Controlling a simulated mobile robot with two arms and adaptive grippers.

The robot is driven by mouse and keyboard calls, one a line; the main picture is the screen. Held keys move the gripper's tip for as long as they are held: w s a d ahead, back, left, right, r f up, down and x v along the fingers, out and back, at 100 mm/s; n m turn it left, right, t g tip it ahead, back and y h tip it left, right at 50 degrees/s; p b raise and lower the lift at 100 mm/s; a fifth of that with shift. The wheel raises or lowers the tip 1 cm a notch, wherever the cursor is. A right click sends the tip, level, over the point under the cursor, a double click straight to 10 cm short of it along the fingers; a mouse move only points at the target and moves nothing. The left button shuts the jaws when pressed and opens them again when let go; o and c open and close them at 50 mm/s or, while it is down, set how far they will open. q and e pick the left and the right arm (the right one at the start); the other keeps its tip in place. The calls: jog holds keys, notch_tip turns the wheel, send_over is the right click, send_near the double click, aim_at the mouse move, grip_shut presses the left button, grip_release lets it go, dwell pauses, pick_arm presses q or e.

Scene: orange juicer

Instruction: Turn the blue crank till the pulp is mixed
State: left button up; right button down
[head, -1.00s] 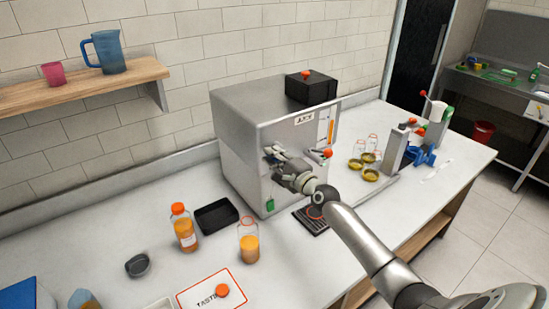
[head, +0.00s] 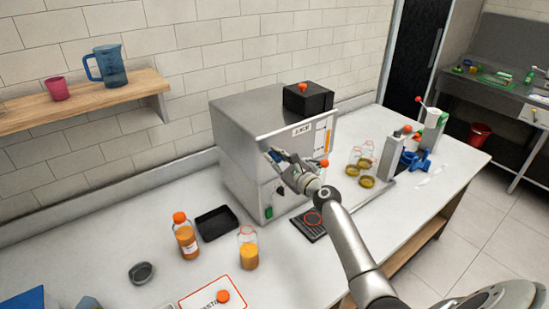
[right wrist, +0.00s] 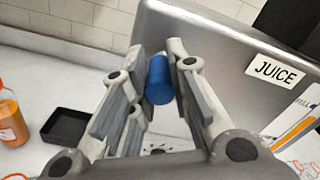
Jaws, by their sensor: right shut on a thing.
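The steel juicer (head: 245,130) stands on the counter against the tiled wall and also shows in the right wrist view (right wrist: 225,55), with a "JUICE" label. My right gripper (head: 283,160) is at its front face. In the right wrist view, my right gripper (right wrist: 160,75) is shut on the blue crank handle (right wrist: 159,82), which sits between the two fingers. The rest of the crank is hidden behind the fingers, and the pulp cannot be seen. My left gripper is not in view.
A black tray (head: 216,223), an orange-capped juice bottle (head: 186,238) and an open bottle (head: 248,250) stand left of my right arm. A black drip grate (head: 308,226) lies below the gripper. Jars and lids (head: 366,181) stand to the right.

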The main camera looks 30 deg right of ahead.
jog(key=shift+d+r+m, duration=0.1)
jog(key=shift+d+m, duration=0.05)
jog(key=shift+m, duration=0.35)
jog(key=c, duration=1.5)
grip_release()
jog(key=shift+o, duration=0.9)
jog(key=shift+s, duration=0.1)
jog(key=s+d, duration=0.1)
jog(key=s, duration=1)
jog(key=shift+s, duration=0.4)
